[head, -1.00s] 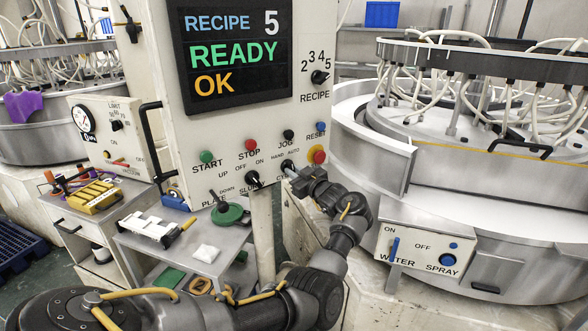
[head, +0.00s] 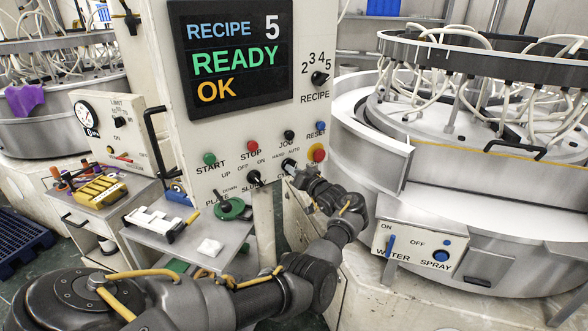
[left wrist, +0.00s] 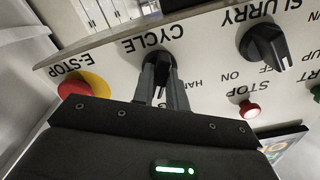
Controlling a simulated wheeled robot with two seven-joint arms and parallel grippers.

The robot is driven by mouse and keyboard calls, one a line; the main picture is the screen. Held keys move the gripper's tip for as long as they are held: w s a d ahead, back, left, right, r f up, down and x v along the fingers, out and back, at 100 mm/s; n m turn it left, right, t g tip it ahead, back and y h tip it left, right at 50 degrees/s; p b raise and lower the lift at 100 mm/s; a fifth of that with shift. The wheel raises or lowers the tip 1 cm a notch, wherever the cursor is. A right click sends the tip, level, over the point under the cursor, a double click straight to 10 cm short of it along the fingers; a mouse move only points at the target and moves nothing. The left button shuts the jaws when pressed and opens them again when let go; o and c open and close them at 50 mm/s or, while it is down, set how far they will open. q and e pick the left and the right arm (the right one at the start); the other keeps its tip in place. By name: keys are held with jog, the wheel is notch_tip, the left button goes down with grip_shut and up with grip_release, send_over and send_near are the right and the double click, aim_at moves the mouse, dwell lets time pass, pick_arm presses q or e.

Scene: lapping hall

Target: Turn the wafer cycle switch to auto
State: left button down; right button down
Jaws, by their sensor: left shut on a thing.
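The cycle switch is a black knob low on the white control panel, under the HAND and AUTO marks. It shows in the head view (head: 288,164) and upside down in the left wrist view (left wrist: 157,59). My left gripper (head: 293,171) comes up from below right, and its fingers (left wrist: 161,75) are shut on the knob, one on each side. My right gripper is not in view.
The red E-stop button (head: 318,155) on its yellow ring is close beside the gripper. The black slurry switch (head: 254,179) is on the other side. The display (head: 235,55) reads RECIPE 5, READY, OK. A small table (head: 222,264) stands below the panel.

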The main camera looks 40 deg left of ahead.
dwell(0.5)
pick_arm(q)
jog(key=c, duration=1.4)
grip_release()
jog(key=b+v, duration=0.3)
jog(key=v, duration=0.7)
jog(key=shift+d, duration=0.35)
jog(key=shift+s, duration=0.1)
